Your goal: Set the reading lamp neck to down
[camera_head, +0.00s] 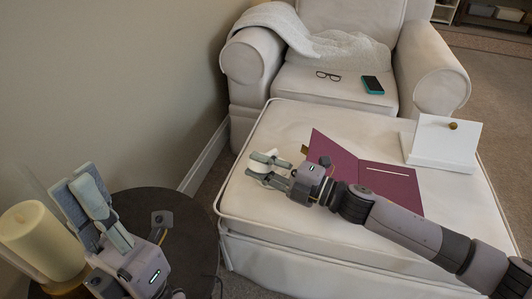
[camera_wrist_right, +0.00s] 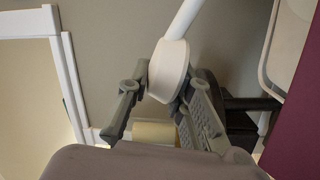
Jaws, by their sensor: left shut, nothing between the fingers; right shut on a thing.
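The white round head of the reading lamp (camera_wrist_right: 168,70) sits between the fingers of my right gripper (camera_wrist_right: 160,100) in the right wrist view. A white neck (camera_wrist_right: 186,18) runs from the head up and right out of that view. In the head view the right gripper (camera_head: 262,168) is shut on the lamp head, seen as a small white piece (camera_head: 260,163), over the ottoman's left edge. The lamp's base and most of its neck are hidden or cannot be made out there. My left gripper (camera_head: 84,190) is shut and empty at the lower left.
A cream cylinder (camera_head: 38,240) stands close beside my left gripper, near a dark round side table (camera_head: 195,235). The ottoman (camera_head: 275,235) carries an open maroon folder (camera_head: 390,180) and a white stand (camera_head: 445,145). Glasses (camera_head: 328,75) and a phone (camera_head: 373,85) lie on the armchair (camera_head: 430,75).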

